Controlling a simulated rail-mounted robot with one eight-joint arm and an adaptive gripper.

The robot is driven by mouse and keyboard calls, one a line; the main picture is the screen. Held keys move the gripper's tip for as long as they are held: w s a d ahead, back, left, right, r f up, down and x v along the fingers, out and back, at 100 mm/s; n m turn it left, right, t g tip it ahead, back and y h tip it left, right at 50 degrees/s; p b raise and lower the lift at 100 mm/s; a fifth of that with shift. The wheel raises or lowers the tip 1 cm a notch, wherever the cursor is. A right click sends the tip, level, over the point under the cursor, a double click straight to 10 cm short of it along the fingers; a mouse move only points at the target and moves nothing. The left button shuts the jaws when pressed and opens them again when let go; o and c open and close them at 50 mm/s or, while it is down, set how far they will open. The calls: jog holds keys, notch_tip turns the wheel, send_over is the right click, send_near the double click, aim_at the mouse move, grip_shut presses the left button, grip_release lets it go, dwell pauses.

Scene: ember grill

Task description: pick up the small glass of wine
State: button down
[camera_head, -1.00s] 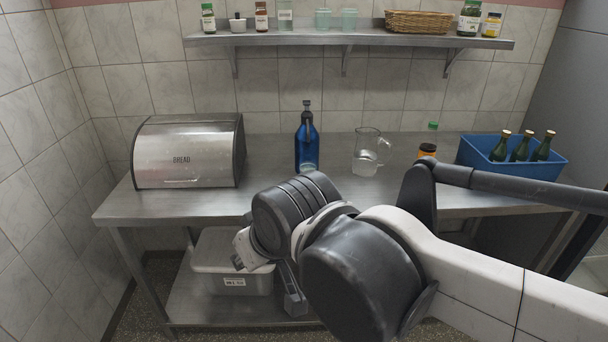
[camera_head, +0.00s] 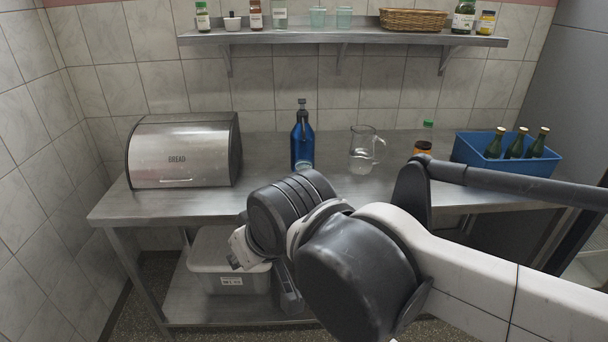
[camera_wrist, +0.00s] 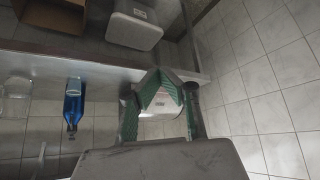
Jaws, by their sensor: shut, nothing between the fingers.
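No glass of wine can be made out in either view. A pale, clear patch (camera_head: 306,166) shows at the foot of the blue bottle (camera_head: 302,140) on the steel counter; I cannot tell if it is a small glass or a label. It also shows in the wrist view (camera_wrist: 73,87). My gripper (camera_wrist: 157,74) has green-padded fingers that meet at their tips, with nothing held. It is in front of the counter, apart from the bottle. In the head view my arm hides the gripper's tips.
A bread box (camera_head: 182,152) stands left on the counter (camera_head: 255,190). A glass jug (camera_head: 362,150), an orange-labelled jar (camera_head: 422,148) and a blue crate (camera_head: 470,152) of green bottles stand right. Two glass tumblers (camera_head: 317,17) sit on the wall shelf. A lidded container (camera_head: 226,262) is below.

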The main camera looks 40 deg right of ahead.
jog(key=c, duration=1.1)
grip_release()
jog(key=shift+c, duration=0.2)
